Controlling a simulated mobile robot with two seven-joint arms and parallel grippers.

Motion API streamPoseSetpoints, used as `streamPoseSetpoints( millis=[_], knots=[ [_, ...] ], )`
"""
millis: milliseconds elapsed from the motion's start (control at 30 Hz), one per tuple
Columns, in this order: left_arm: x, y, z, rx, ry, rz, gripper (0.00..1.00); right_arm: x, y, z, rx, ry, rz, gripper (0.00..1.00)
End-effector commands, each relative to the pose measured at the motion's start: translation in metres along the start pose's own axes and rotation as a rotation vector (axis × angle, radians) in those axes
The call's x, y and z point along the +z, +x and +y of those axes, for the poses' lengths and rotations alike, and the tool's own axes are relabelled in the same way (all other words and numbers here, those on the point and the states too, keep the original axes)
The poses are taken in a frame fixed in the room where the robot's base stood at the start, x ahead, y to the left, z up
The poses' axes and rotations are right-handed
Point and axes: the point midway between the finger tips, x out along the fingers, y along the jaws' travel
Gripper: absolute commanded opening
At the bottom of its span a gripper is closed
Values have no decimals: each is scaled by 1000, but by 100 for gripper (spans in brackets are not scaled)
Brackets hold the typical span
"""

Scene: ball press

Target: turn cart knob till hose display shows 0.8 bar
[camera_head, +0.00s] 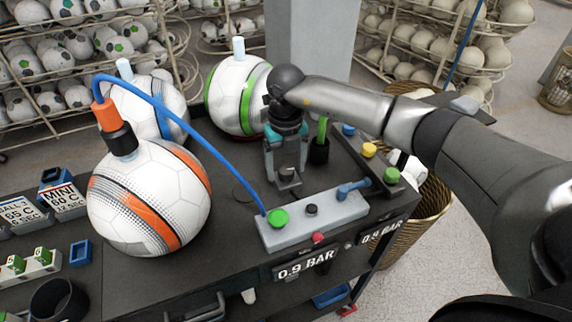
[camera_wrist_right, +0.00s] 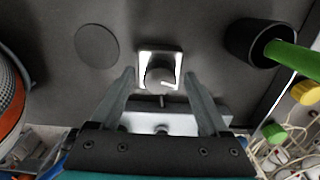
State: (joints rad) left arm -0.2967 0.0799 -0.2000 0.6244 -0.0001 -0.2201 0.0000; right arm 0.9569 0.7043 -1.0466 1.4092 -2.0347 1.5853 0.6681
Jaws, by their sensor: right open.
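The dark round cart knob (camera_wrist_right: 160,74) sits on a small square silver plate on the dark cart top (camera_head: 235,285). My right gripper (camera_head: 287,180) points down over it. In the right wrist view its two fingers (camera_wrist_right: 159,80) are open, one on each side of the knob; I cannot tell whether they touch it. Two displays on the cart's front edge, a larger one (camera_head: 305,265) and a smaller one (camera_head: 381,232), both read 0.9 BAR. The blue hose (camera_head: 185,125) runs from a fitting on the orange-striped ball (camera_head: 150,200) to a grey block (camera_head: 312,222). My left gripper is out of view.
The grey block carries green and black buttons and a blue lever (camera_head: 352,188). A dark cup (camera_head: 319,150) holding something green stands close beside my gripper. A green-striped ball (camera_head: 235,95) and a blue-striped ball (camera_head: 147,103) stand behind. Label cards and small blocks lie at left.

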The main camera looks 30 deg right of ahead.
Motion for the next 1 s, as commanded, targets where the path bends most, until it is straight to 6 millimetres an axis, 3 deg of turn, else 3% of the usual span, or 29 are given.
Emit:
streamPoseSetpoints(
  millis=[167,867,1000],
  knots=[
    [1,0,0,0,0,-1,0,0,0,0,0,0,0,79],
    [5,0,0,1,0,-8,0,0,-1,0,1,0,0,0],
    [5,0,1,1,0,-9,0,0,-1,0,1,-1,0,0]
  ],
)
